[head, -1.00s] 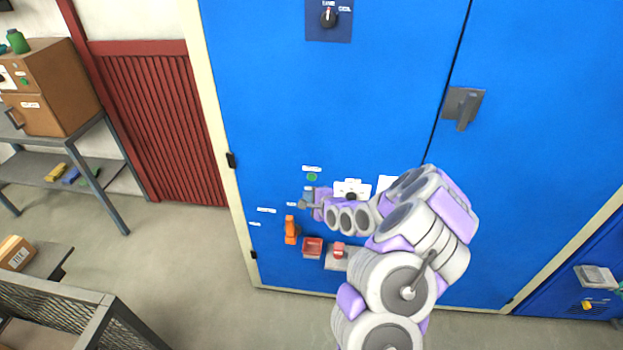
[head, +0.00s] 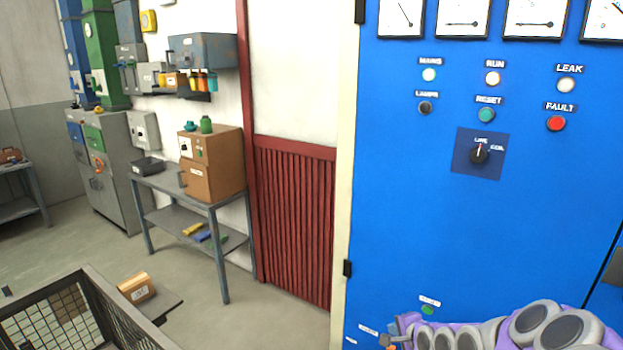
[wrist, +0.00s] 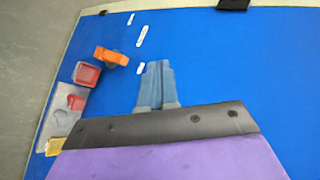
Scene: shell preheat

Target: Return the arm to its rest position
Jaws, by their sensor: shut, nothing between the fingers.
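My arm (head: 500,330) reaches in along the bottom right of the head view, in front of the blue cabinet (head: 400,200). My gripper (head: 386,341) is at the lower edge of that view, small and partly cut off. In the wrist view my gripper (wrist: 156,72) shows two grey fingers side by side, shut and empty. They point at the blue panel and hold nothing. An orange handle (wrist: 110,56) is to the left of the fingers, apart from them. A red box (wrist: 87,74) and a grey plate (wrist: 66,103) with a red part lie further left.
The cabinet carries gauges, lamps and a rotary switch (head: 479,154). A red ribbed panel (head: 295,220) stands left of it. A grey table (head: 165,180) bears a brown box (head: 212,165). A mesh-walled cart (head: 110,310) is at lower left. Grey floor lies between.

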